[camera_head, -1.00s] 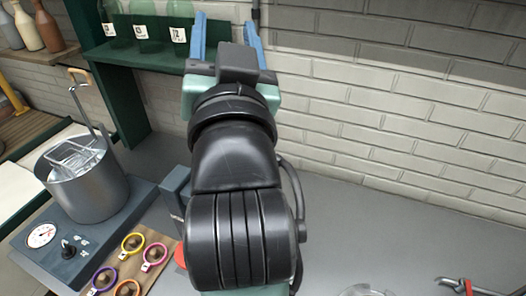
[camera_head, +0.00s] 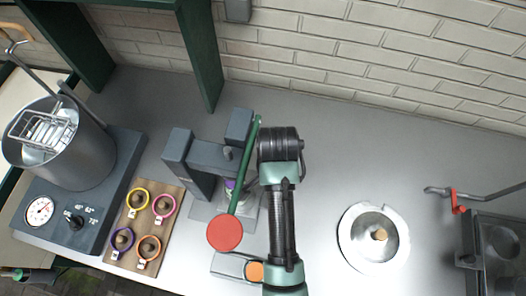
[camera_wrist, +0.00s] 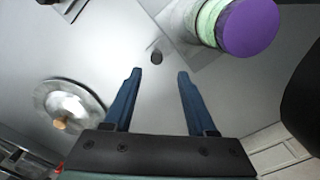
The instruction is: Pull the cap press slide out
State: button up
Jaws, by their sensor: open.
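The cap press (camera_head: 205,158) is a dark grey frame with a long green lever (camera_head: 247,165) ending in a red round knob (camera_head: 225,233). Its light grey slide plate (camera_head: 200,208) lies flat at its foot, partly hidden by the lever and knob. A bottle with a purple cap stands in the press; the cap shows large in the wrist view (camera_wrist: 248,27). A short dark peg (camera_wrist: 156,56) stands up by the plate edge in the wrist view. My gripper (camera_wrist: 160,72) is open and empty, with the peg just beyond and between its blue fingertips. The head view hides my gripper behind my arm.
A round metal lid (camera_head: 360,240) with a wooden knob lies to the right. A board (camera_head: 172,195) with several coloured rings and a steel pot (camera_head: 75,150) on a dial base are to the left. A green shelf post (camera_head: 200,60) rises behind. The counter's back right is clear.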

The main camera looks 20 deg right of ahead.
jog(key=f, duration=0.6)
jog(key=shift+s+f+p, duration=0.35)
jog(key=shift+s+f, duration=0.05)
jog(key=shift+w, duration=0.1)
grip_shut()
dwell(1.0)
